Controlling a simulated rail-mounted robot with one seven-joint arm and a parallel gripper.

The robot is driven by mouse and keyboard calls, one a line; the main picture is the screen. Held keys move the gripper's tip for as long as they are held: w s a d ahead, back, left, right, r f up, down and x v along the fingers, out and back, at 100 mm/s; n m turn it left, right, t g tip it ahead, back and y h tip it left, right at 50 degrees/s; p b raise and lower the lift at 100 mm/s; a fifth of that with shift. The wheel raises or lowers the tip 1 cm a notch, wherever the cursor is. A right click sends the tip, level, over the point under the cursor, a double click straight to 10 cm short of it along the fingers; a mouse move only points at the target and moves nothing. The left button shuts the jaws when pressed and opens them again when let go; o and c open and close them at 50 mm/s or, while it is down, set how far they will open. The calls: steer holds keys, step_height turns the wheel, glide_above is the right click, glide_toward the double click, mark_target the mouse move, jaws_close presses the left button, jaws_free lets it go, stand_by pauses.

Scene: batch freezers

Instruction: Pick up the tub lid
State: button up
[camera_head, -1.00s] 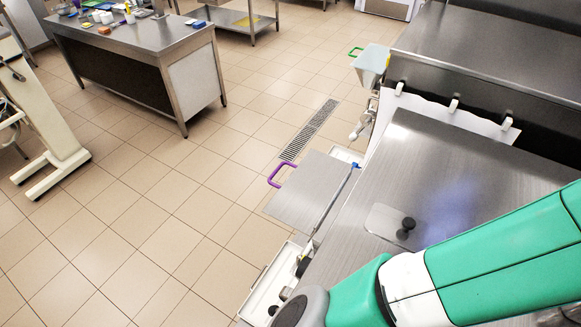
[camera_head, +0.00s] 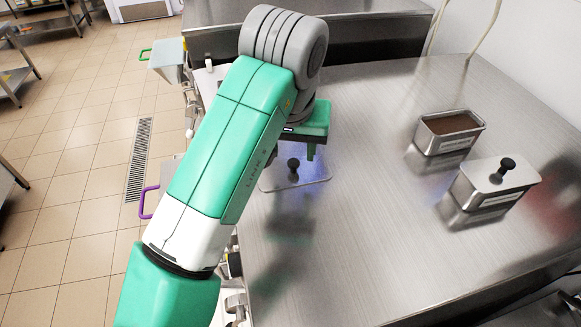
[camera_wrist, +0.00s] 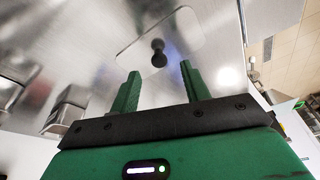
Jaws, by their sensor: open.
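The tub lid (camera_head: 312,181) is a flat, pale rectangular plate with a black knob (camera_head: 293,169) standing on it. It lies flat on the steel worktop, partly behind my arm in the head view. In the wrist view the lid (camera_wrist: 183,37) and its knob (camera_wrist: 158,52) are beyond my fingertips, near the top. My gripper (camera_wrist: 160,72) is open and empty, its two green fingers apart with the knob roughly in line with the space between them. In the head view my gripper (camera_head: 310,150) hangs over the lid, apart from the knob.
An open steel tub (camera_head: 449,141) with brown contents stands on the worktop at right. A second steel tub (camera_head: 487,199) beside it wears a lid with a black knob. The worktop (camera_head: 345,240) in front is clear. A higher steel unit (camera_head: 380,30) stands behind.

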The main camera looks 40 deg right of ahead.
mark_target(293, 161)
steer(key=x, duration=0.4)
jaws_close()
steer(key=shift+r, duration=0.15)
steer(key=shift+r, duration=0.55)
steer(key=shift+d+b+v, duration=0.25)
steer(key=shift+b+v, duration=0.05)
steer(key=shift+v, duration=0.8)
steer(key=s+a, duration=0.2)
steer(key=s, duration=0.2)
steer(key=s+a+r+b, duration=0.1)
steer(key=s+a, duration=0.2)
steer(key=s, duration=0.2)
steer(key=s+a, duration=0.3)
steer(key=s, duration=0.1)
steer(key=shift+s+a+r+b, duration=0.15)
steer(key=shift+s+r+b, duration=0.05)
steer(key=shift+r+b, duration=0.15)
steer(key=shift+w, duration=0.1)
